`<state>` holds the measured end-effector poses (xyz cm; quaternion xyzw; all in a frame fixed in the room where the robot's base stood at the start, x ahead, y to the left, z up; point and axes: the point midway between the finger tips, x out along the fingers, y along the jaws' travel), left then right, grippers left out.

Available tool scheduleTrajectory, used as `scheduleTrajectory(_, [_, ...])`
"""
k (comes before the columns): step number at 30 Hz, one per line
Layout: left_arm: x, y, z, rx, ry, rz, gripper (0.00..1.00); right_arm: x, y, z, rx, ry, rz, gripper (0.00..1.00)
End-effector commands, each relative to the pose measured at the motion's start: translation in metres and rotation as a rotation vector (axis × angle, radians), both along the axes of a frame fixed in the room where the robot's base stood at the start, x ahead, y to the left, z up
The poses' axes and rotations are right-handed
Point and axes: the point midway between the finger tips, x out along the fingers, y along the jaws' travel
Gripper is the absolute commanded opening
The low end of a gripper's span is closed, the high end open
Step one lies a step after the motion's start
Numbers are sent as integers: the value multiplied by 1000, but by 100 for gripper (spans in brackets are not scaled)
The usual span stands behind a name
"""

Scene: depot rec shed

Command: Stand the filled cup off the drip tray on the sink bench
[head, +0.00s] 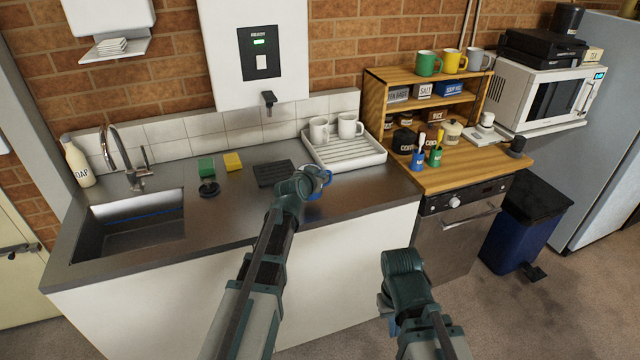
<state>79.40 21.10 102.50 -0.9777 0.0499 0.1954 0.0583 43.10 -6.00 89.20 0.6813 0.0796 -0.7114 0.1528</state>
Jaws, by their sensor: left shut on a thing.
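My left gripper (318,183) is over the sink bench (345,195), to the right of the drip tray, and is shut on the cup (322,172). Only a pale part of the cup's upper end shows; my wrist hides most of it, and its contents cannot be seen. I cannot tell whether its base touches the bench. The dark ridged drip tray (270,175) lies on the bench below the wall dispenser's spout (268,98), with nothing standing on it. My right gripper (388,312) is low in front of the cupboards, its fingers mostly hidden by its wrist.
A white dish rack (345,160) with two white mugs stands behind and right of the cup. Green (206,168) and yellow (233,162) sponges and a black plug (209,188) lie left of the tray. The sink (130,230) is further left. Bare steel lies along the bench front.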

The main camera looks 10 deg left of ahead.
Motion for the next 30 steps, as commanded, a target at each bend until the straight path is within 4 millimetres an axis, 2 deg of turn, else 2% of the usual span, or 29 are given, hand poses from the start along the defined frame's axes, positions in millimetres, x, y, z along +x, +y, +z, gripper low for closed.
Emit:
scheduleTrajectory(4, [-1,1,-8,0,-2,1,0,0,0,-8,0,0,0,0])
scheduleTrajectory(12, [-2,8,-36,1,-2,0,0,0,0,-37,0,0,0,0])
scheduleTrajectory(24, [-2,8,-38,1,-2,-1,0,0,0,-38,0,0,0,0])
scheduleTrajectory(25, [-2,8,-38,0,0,-1,12,0,0,-38,0,0,0,0])
scheduleTrajectory(30, [-2,8,-37,1,0,-1,41,0,0,-37,0,0,0,0])
